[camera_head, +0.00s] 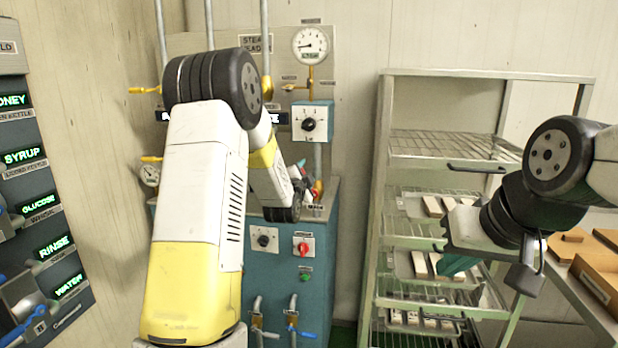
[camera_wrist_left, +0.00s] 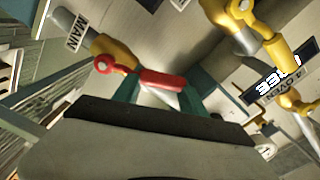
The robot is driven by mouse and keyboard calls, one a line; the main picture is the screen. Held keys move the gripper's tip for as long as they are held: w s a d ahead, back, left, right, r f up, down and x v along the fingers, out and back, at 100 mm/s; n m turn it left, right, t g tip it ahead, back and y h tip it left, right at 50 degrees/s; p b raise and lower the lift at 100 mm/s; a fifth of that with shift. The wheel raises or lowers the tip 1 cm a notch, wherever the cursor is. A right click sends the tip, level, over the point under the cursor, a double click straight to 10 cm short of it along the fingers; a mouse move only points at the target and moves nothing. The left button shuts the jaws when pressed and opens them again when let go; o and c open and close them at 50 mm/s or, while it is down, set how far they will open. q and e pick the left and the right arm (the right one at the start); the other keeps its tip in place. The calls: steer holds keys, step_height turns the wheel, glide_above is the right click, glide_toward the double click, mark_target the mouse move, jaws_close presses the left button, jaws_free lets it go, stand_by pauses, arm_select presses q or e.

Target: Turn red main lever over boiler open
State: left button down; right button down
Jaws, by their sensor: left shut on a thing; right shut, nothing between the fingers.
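The red main lever (camera_wrist_left: 160,80) shows in the left wrist view, joined to a brass valve (camera_wrist_left: 118,52) on a pipe beside a MAIN label (camera_wrist_left: 76,31). My left gripper (camera_wrist_left: 162,98) has its green fingers on both sides of the red handle and is shut on it. In the head view this gripper (camera_head: 304,178) is at the boiler top, and my left arm hides much of the area. The boiler (camera_head: 268,288) is a blue-green cabinet. My right gripper (camera_head: 458,264) is shut and empty in front of the rack.
A steel rack (camera_head: 452,75) with wire shelves and white bars stands right of the boiler. A wooden box (camera_head: 592,275) lies on a table at far right. A panel of labelled dispensers (camera_head: 40,180) is at left. Yellow valves (camera_wrist_left: 285,55) are close by in the wrist view.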

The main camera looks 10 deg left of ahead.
arm_select(q)
steer(key=d+m, duration=0.2)
steer(key=shift+r+m, duration=0.2)
steer(key=shift+m, duration=0.2)
steer(key=shift+s+d+m, duration=0.1)
steer(key=shift+d+m, duration=0.75)
steer(key=shift+m, duration=0.45)
steer(key=c, duration=0.6)
jaws_free()
steer(key=shift+c, duration=0.2)
steer(key=s, duration=0.7)
steer(key=shift+s, duration=0.4)
steer(key=shift+a, duration=0.1)
